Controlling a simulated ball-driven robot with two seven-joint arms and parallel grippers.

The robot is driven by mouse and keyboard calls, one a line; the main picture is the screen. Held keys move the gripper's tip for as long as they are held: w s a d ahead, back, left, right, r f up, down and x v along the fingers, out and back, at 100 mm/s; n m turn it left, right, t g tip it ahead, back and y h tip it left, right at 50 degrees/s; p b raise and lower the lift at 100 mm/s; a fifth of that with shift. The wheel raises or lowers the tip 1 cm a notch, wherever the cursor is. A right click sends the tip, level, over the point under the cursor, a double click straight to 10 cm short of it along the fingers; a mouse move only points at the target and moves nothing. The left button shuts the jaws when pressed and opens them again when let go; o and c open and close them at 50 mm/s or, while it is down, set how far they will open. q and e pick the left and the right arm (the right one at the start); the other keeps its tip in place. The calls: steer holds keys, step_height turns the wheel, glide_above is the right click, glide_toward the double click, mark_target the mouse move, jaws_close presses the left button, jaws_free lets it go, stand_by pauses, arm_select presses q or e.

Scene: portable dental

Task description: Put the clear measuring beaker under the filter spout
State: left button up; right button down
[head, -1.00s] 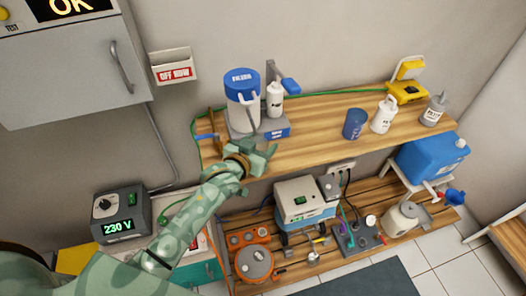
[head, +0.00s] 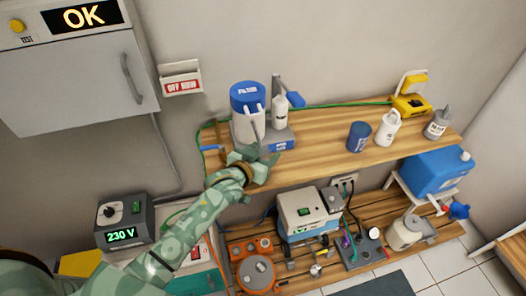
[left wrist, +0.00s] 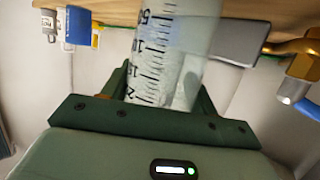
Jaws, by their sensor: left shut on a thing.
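The clear measuring beaker (left wrist: 165,55), with dark graduation marks, stands between the fingers of my left gripper (left wrist: 160,88) in the left wrist view. My left gripper (head: 258,155) is shut on it. In the head view the gripper is at the front left of the wooden bench, before the filter (head: 247,118), a white canister with a blue top. The beaker is hard to make out there. A brass tap with a blue lever (head: 211,149) is left of the gripper; the brass spout (left wrist: 297,55) is right of the beaker in the wrist view, apart from it.
A blue cup (head: 358,136), a white jug (head: 387,127) and a grey bottle (head: 438,123) stand further right on the bench (head: 320,145). Bare wood lies between. A lower slatted shelf holds several devices.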

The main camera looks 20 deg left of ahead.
arm_select(q)
steer(key=shift+f, duration=0.55)
steer(key=o, duration=1)
steer(key=shift+s, duration=0.1)
steer(key=p+v, duration=0.3)
steer(key=v, duration=1.3)
steer(key=shift+r, duration=0.1)
